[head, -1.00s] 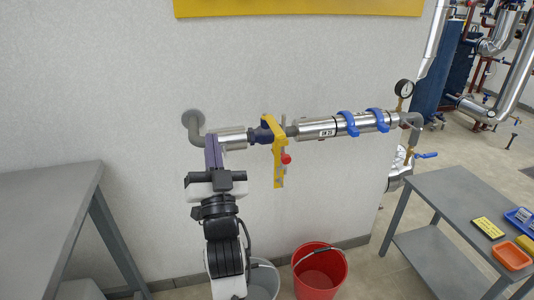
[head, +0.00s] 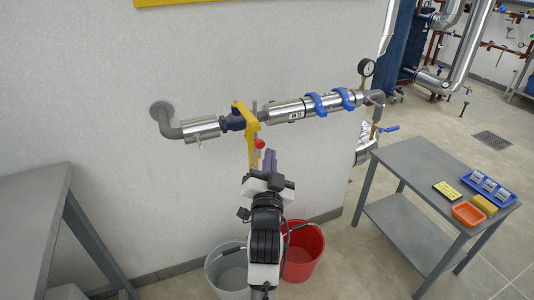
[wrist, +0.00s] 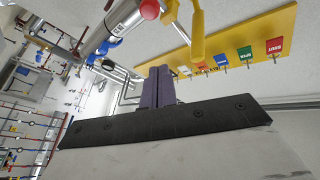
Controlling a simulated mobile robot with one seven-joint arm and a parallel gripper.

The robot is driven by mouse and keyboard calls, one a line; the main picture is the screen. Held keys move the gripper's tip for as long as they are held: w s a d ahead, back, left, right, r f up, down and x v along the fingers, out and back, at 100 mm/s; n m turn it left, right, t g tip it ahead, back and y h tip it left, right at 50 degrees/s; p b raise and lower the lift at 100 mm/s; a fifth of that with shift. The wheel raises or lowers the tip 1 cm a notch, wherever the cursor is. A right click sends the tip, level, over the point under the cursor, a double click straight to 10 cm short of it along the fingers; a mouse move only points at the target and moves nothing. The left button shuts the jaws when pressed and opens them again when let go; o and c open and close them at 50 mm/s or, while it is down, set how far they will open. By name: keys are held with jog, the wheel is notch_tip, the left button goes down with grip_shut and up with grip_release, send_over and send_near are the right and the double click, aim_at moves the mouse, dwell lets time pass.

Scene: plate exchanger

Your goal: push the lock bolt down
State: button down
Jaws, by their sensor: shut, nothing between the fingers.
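A yellow lever (head: 252,137) hangs down from the dark blue valve (head: 231,121) on the wall pipe. A red knob (head: 259,143), which looks like the end of the lock bolt, sticks out at the lever's right side. In the wrist view the red knob (wrist: 149,8) and yellow lever (wrist: 197,40) show at the top edge, partly cut off. My gripper (head: 270,155) has purple fingers, is shut and empty, and appears just below and right of the red knob. The fingers also show in the wrist view (wrist: 158,70), apart from the knob.
A metal pipe section (head: 291,108) with blue clamps (head: 316,104) runs right to a gauge (head: 366,68). A grey bucket (head: 227,272) and a red bucket (head: 304,252) stand below. Grey tables flank the area. A yellow board (wrist: 262,35) with coloured tags shows in the wrist view.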

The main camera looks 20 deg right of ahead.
jog(key=p+x, duration=0.3)
jog(key=x, duration=0.6)
jog(key=shift+w+a+f, duration=0.1)
jog(key=shift+a+f, duration=0.4)
jog(key=shift+f, duration=0.4)
jog(key=shift+a+f, duration=0.45)
jog(key=shift+f, duration=0.45)
notch_tip(320, 180, down, 5)
jog(key=b, duration=0.4)
jog(key=shift+f+b, duration=0.1)
jog(key=shift+b, duration=0.25)
